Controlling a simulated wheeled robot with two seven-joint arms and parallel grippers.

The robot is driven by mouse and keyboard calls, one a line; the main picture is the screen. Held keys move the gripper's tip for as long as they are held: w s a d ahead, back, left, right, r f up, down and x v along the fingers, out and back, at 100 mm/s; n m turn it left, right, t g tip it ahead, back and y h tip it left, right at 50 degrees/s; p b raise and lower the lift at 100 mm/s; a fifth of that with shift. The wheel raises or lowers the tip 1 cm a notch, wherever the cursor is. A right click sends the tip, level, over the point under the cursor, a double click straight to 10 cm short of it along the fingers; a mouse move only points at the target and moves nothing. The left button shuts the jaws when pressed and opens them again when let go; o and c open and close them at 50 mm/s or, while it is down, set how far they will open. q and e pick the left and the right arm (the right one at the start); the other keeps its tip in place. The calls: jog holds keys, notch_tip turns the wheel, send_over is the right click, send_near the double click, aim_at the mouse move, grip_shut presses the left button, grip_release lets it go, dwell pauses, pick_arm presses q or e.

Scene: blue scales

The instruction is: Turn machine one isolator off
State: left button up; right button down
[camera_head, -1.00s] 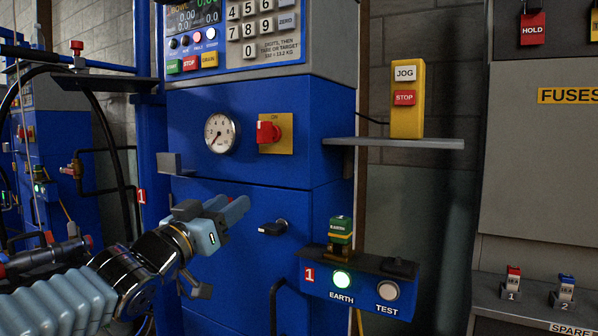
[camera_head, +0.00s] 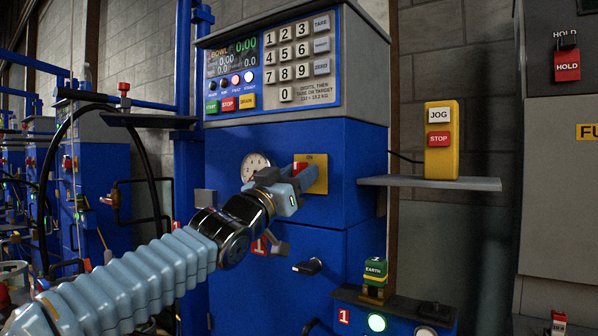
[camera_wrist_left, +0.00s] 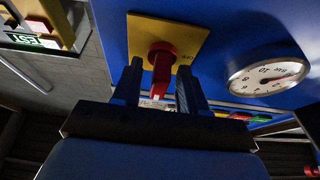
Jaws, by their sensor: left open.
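The isolator is a red rotary handle (camera_head: 299,168) on a yellow square plate (camera_head: 319,178), on the blue front of machine one beside a round gauge (camera_head: 255,164). My left gripper (camera_head: 300,181) is at the plate and covers part of the handle and gauge in the head view. In the left wrist view the red handle (camera_wrist_left: 161,68) lies between the two open fingers of my left gripper (camera_wrist_left: 160,85), with the yellow plate (camera_wrist_left: 188,36) behind. I cannot tell whether either finger touches the handle. My right gripper is not in view.
A keypad panel (camera_head: 300,60) sits above. A grey shelf (camera_head: 440,184) with a yellow JOG/STOP box (camera_head: 441,140) juts out at right. A green EARTH block (camera_head: 375,270) stands on a box below. A black-handled latch (camera_head: 308,266) is under the isolator.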

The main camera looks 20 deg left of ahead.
pick_arm(q)
jog(key=shift+w+d+r, duration=0.1)
jog(key=shift+w, duration=0.15)
